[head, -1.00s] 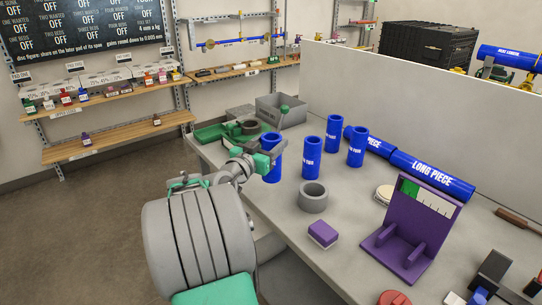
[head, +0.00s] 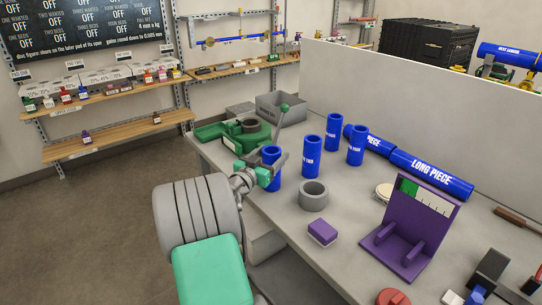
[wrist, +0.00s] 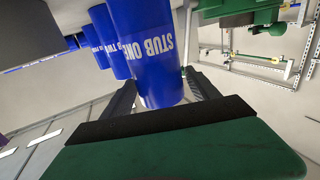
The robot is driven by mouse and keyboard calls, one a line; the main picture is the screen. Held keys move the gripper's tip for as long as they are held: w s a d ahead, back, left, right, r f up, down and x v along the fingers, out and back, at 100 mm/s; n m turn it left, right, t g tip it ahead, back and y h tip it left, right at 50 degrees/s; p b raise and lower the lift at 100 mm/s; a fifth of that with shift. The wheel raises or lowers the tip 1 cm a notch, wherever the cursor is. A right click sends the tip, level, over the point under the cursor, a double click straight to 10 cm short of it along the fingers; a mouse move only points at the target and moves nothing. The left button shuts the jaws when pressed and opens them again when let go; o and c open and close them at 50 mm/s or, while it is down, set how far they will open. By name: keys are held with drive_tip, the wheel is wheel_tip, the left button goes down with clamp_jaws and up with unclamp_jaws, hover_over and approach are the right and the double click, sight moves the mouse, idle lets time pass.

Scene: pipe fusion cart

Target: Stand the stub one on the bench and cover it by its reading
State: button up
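Stub one (head: 271,155), a blue tube with white lettering, is upright at the bench's left part. Its lettering reads clearly in the wrist view (wrist: 150,45). My gripper (head: 275,170) is around its lower part, with one finger (wrist: 120,98) on each side and apparently shut on it. Whether its base touches the bench (head: 290,222) is hard to tell. A purple stand (head: 425,225) with a green and white scale is at the right. A pale disc (head: 384,191) lies partly behind it, and a red disc (head: 393,298) lies at the front edge.
Two other blue stubs (head: 333,132) (head: 356,146) and a third (head: 310,157) stand right of stub one. A grey ring (head: 312,197) and a purple block (head: 322,233) lie in front. A green fixture (head: 248,135) and grey bin (head: 283,108) are behind. Long pipe (head: 430,172) lies along the partition.

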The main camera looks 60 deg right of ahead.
drive_tip(key=shift+o, duration=0.7)
drive_tip(key=shift+r, duration=0.1)
drive_tip(key=shift+a, duration=0.1)
drive_tip(key=a+b, duration=0.2)
drive_tip(key=a, duration=1)
drive_tip(key=w+a+f+n+t+y, duration=0.35)
drive_tip(key=w+a+f+y, duration=0.2)
drive_tip(key=a, duration=0.35)
drive_tip(key=w+a+f+n+t+y, duration=0.2)
drive_tip(key=w+a+f+n+y, duration=0.3)
drive_tip(key=a, duration=0.5)
drive_tip(key=s+a+n+y, duration=0.1)
drive_tip(key=a+n+y, duration=0.1)
drive_tip(key=a, duration=0.6)
drive_tip(key=s+a+n+g+y, duration=0.1)
drive_tip(key=s+a+n+y, duration=0.1)
drive_tip(key=a+n, duration=0.3)
drive_tip(key=s+a+f+n+y, duration=0.1)
drive_tip(key=s+a+n+y, duration=0.1)
drive_tip(key=a, duration=1)
drive_tip(key=shift+s+a+n+g+y, duration=0.25)
drive_tip(key=shift+a+n+g+y, duration=0.1)
drive_tip(key=shift+n+y, duration=0.4)
